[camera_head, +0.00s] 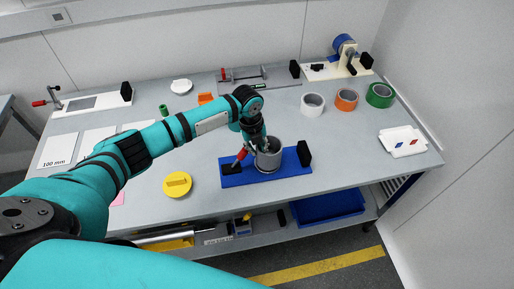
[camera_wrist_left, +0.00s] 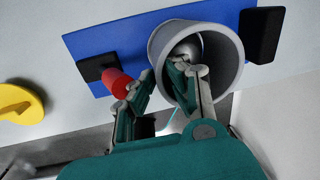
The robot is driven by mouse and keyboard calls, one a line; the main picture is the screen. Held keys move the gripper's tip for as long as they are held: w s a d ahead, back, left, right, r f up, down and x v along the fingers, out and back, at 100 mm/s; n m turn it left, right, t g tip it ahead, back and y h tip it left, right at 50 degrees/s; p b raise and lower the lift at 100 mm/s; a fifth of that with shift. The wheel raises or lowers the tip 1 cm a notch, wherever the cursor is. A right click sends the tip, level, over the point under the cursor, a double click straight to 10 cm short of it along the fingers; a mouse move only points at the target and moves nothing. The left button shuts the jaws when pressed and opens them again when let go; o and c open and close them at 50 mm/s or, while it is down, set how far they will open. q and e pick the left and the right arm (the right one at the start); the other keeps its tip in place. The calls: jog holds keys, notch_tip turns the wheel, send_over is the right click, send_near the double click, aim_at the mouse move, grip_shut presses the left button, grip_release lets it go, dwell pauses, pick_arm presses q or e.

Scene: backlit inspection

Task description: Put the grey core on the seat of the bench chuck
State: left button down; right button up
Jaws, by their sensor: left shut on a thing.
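The grey core (camera_head: 268,161), a wide hollow tube, is upright over the blue base of the bench chuck (camera_head: 236,180), between its black end blocks. It also shows in the left wrist view (camera_wrist_left: 232,62), open end toward the camera. My left gripper (camera_head: 257,145) reaches down at the core's rim. In the left wrist view, my left gripper (camera_wrist_left: 163,73) is shut on the core's wall, one finger inside and one outside. A rounded silvery part (camera_wrist_left: 187,48) shows inside the core. The seat is hidden, so I cannot tell whether the core touches it. My right gripper is out of view.
The chuck's red handle (camera_wrist_left: 118,83) is close beside the outer finger. A yellow disc (camera_head: 177,184) lies left of the chuck. White (camera_head: 312,104), orange (camera_head: 346,99) and green (camera_head: 379,95) rolls stand behind right. A white tray (camera_head: 403,141) is at the right.

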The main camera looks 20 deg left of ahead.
pick_arm(q)
jog(key=shift+s+f, duration=0.1)
jog(key=shift+s, duration=0.05)
jog(key=shift+r+p, duration=0.6)
jog(key=shift+p, duration=0.05)
jog(key=shift+r+p, duration=1.55)
jog(key=shift+r, duration=0.3)
jog(key=shift+a+p, duration=0.2)
jog(key=shift+p, duration=0.1)
jog(key=shift+f, duration=0.2)
jog(key=shift+s+f+b, duration=0.1)
jog(key=shift+f+b, duration=1.6)
jog(key=shift+f, duration=0.5)
jog(key=shift+r, duration=0.1)
